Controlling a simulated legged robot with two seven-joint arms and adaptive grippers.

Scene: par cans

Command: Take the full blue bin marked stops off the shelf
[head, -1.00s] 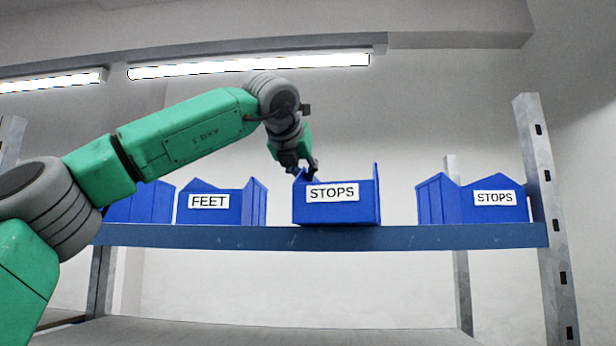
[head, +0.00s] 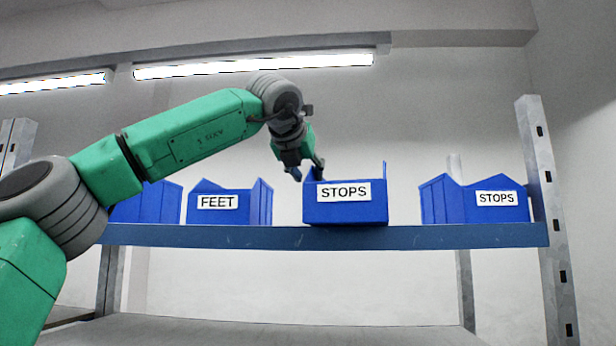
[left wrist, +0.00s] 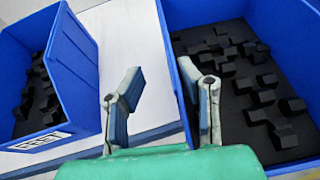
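The middle blue bin marked STOPS (head: 345,207) stands on the shelf (head: 300,236). In the left wrist view this bin (left wrist: 285,35) holds many small black blocks. My left gripper (head: 307,170) is above its left side. In the left wrist view the fingers of my left gripper (left wrist: 165,103) are apart, with the bin's side wall between them: the right finger is inside the wall, the left outside with a gap. A second blue bin marked STOPS (head: 460,205) stands at the right; its contents are hidden. My right gripper is not in view.
A blue bin marked FEET (head: 215,215) stands left of the middle bin; it also shows in the left wrist view (left wrist: 75,75), with black pieces inside. Another blue bin (head: 150,203) is partly behind my arm. A metal post (head: 550,210) bounds the right end.

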